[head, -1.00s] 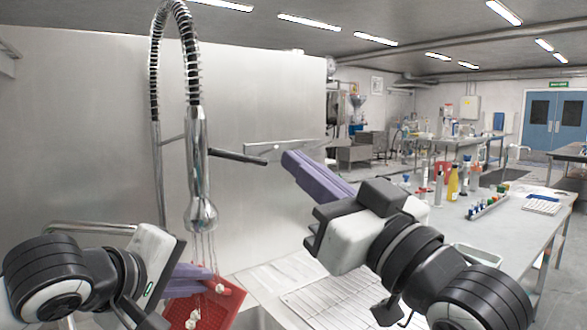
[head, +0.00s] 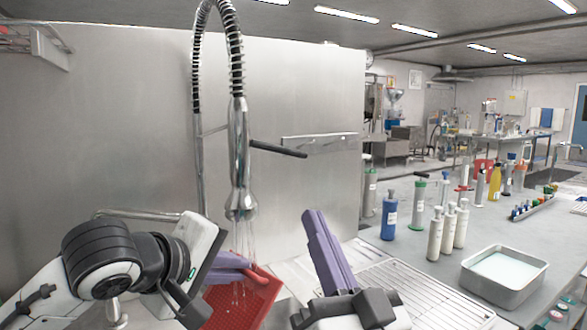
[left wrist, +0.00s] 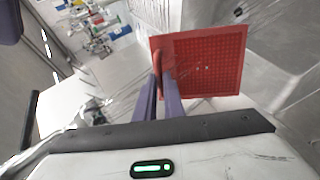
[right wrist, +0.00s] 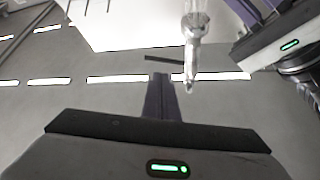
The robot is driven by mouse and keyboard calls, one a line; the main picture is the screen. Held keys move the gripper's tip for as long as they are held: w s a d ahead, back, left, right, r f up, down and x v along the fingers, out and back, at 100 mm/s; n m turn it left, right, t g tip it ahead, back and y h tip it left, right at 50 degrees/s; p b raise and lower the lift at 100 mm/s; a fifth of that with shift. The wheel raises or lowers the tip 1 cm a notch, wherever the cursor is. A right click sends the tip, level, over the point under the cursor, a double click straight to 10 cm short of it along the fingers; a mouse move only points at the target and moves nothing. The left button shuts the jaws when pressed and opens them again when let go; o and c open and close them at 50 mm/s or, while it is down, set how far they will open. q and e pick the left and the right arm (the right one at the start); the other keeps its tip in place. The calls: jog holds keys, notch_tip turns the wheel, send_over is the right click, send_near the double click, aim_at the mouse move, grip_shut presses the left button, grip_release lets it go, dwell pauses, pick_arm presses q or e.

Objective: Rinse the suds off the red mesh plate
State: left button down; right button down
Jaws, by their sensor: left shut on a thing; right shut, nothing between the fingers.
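The red mesh plate (head: 240,303) is tilted below the sink's spray head (head: 240,203), and thin streams of water (head: 240,258) fall onto it. My left gripper (head: 246,270) is shut on the plate's edge. In the left wrist view the purple fingers (left wrist: 164,76) pinch the red plate (left wrist: 215,62) near its left side. A few tiny white specks show on its mesh; I cannot tell suds from drops. My right gripper (head: 314,216) is shut and empty, right of the spray head and below the black faucet lever (head: 277,149). Its closed fingers also show in the right wrist view (right wrist: 160,78).
A steel splash wall (head: 300,100) stands behind the faucet. A wire drying rack (head: 405,290) lies to the right. Beyond it the counter holds a blue bottle (head: 389,216), several pale bottles and a steel tray (head: 503,275) of pale liquid.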

aim_at(287, 154)
jog(key=x, duration=1.2)
jog(key=shift+w+r, duration=0.1)
jog(key=shift+w+d+r+n+y, duration=0.15)
jog(key=shift+r+n+y, duration=0.2)
jog(key=shift+n, duration=0.35)
jog(key=shift+w+d+r+n+y, duration=0.1)
jog(key=shift+w+r+n+y, duration=0.15)
jog(key=shift+n+y, duration=0.35)
